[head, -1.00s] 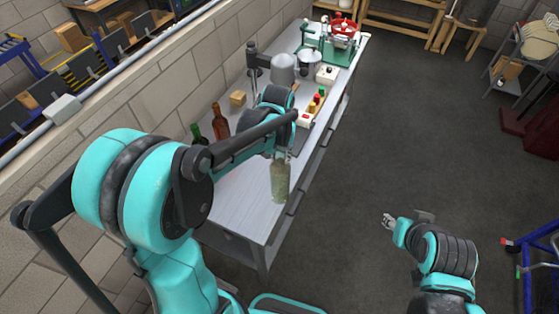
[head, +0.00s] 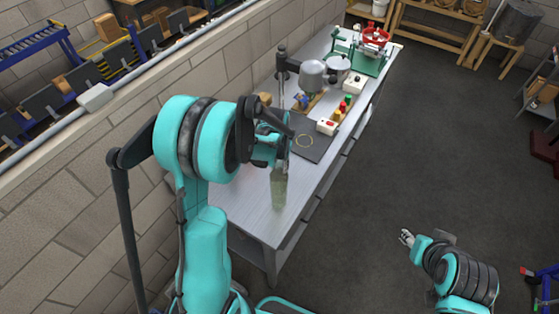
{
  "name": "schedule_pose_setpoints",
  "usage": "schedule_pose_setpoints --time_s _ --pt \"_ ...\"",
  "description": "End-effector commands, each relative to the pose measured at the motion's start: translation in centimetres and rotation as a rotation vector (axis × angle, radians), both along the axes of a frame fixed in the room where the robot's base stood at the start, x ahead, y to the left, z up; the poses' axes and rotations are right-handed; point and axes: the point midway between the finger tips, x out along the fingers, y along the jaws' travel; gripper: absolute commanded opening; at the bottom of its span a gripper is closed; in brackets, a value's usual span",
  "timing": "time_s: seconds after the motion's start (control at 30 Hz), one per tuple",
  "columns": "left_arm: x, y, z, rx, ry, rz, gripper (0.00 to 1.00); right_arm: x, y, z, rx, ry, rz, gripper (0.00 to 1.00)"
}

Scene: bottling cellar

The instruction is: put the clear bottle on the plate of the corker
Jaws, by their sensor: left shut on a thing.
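The clear bottle (head: 279,190) is upright at the near part of the long grey bench, greenish and see-through. My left gripper (head: 281,158) is shut on its upper part, partly hidden by my arm. I cannot tell if the bottle's bottom touches the bench. A machine with a dark post and rounded grey head, seemingly the corker (head: 313,73), stands farther along. A dark flat plate (head: 315,150) with a yellow ring lies on the bench in front of it, beyond the bottle. My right gripper (head: 406,237) is over the floor, away from the bench; its fingers are too small to read.
A white box with a red button (head: 327,127) sits at the plate's right, with small red and yellow items behind it. A green machine with a red top (head: 372,40) stands at the bench's far end. A block wall (head: 140,130) runs along the left.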

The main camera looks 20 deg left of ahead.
Motion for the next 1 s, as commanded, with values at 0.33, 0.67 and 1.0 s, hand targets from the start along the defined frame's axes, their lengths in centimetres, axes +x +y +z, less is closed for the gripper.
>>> schedule_pose_setpoints --time_s 0.33,0.67,1.0 --pt "0.0 0.0 -0.2 0.0 0.0 0.0 0.0 0.0 0.0 -0.3 0.0 0.0 0.0 0.4" --pt "0.0 0.0 -0.2 0.0 0.0 0.0 0.47 0.0 0.0 -0.2 0.0 0.0 0.0 0.4" --pt "-0.4 -0.1 2.7 0.0 0.0 0.0 0.47 0.0 0.0 0.2 0.0 0.0 0.0 0.4"
